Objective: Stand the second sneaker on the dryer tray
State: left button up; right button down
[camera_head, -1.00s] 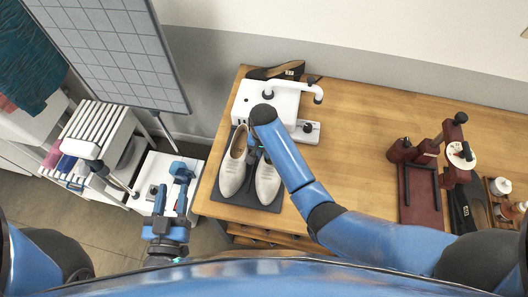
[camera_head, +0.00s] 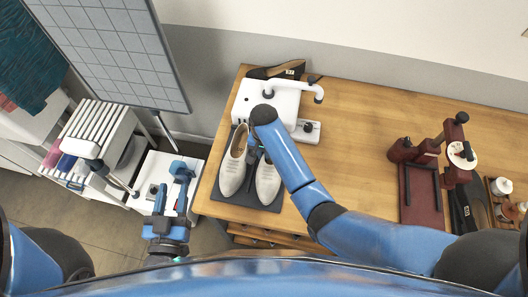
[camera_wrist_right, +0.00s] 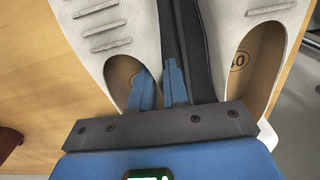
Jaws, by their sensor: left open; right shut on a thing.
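Two pale grey-white sneakers stand side by side on the dark dryer tray (camera_head: 228,198) in front of the white dryer (camera_head: 285,98); their toes point toward me. My right gripper (camera_wrist_right: 160,82) is shut on the near inner side wall of the right-hand sneaker (camera_head: 268,183), one finger inside its opening. In the right wrist view this sneaker (camera_wrist_right: 92,35) is on the left. The left-hand sneaker (camera_head: 233,172) is free of the gripper; its "40" insole mark shows in the wrist view (camera_wrist_right: 237,62). My left gripper (camera_head: 171,205) is open over the white cart.
A dark shoe (camera_head: 276,71) lies behind the dryer. A dark red press (camera_head: 422,200) stands at the right of the wooden bench (camera_head: 365,140); the bench middle is clear. A slatted rack (camera_head: 98,130) and a grid panel (camera_head: 120,50) stand at left.

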jog(key=c, duration=1.1)
grip_release()
jog(key=shift+o, duration=0.2)
jog(key=shift+f, duration=0.1)
notch_tip(320, 180, up, 8)
jog(key=shift+r+b, duration=0.2)
jog(key=shift+b, duration=0.6)
jog(key=shift+r+p, duration=0.6)
jog(key=shift+r, duration=0.65)
jog(key=shift+w, duration=0.1)
